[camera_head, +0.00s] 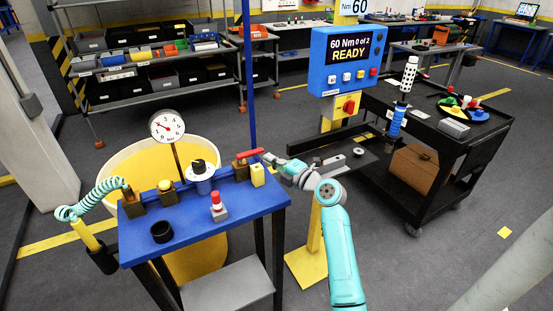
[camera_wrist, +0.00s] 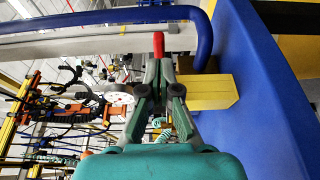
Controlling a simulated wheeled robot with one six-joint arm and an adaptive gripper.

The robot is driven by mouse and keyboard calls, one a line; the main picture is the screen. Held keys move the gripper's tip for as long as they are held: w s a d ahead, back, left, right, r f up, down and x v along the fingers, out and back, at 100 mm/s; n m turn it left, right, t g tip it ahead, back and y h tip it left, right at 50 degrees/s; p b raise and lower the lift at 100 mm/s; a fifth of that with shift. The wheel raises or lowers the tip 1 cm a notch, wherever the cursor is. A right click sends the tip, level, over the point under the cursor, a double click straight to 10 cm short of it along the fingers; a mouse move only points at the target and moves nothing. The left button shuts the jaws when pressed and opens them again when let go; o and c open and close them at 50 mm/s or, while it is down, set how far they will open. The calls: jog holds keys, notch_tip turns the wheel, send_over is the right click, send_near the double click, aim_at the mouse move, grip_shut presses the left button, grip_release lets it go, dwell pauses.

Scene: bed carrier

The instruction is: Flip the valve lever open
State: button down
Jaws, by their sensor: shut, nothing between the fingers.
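The red valve lever (camera_head: 250,153) lies about level over a brown valve body (camera_head: 241,170) at the far right part of the blue bench (camera_head: 185,225). In the wrist view the red end of the lever (camera_wrist: 158,44) shows just beyond my fingertips. My gripper (camera_head: 270,158) is shut and empty, at the lever's right end. In the wrist view my gripper (camera_wrist: 160,70) has its fingertips together, close to the lever; whether they touch it I cannot tell. Most of the lever and valve is hidden in the wrist view.
A yellow block (camera_head: 257,175) stands beside the valve, close to my gripper; it also shows in the wrist view (camera_wrist: 207,92). A black cart (camera_head: 470,150) stands right. A blue post (camera_head: 249,80) rises behind.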

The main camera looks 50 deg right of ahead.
jog(key=s+d, duration=0.5)
jog(key=d, duration=0.3)
jog(key=shift+s+d, duration=0.15)
jog(key=shift+s, duration=0.1)
dwell(0.5)
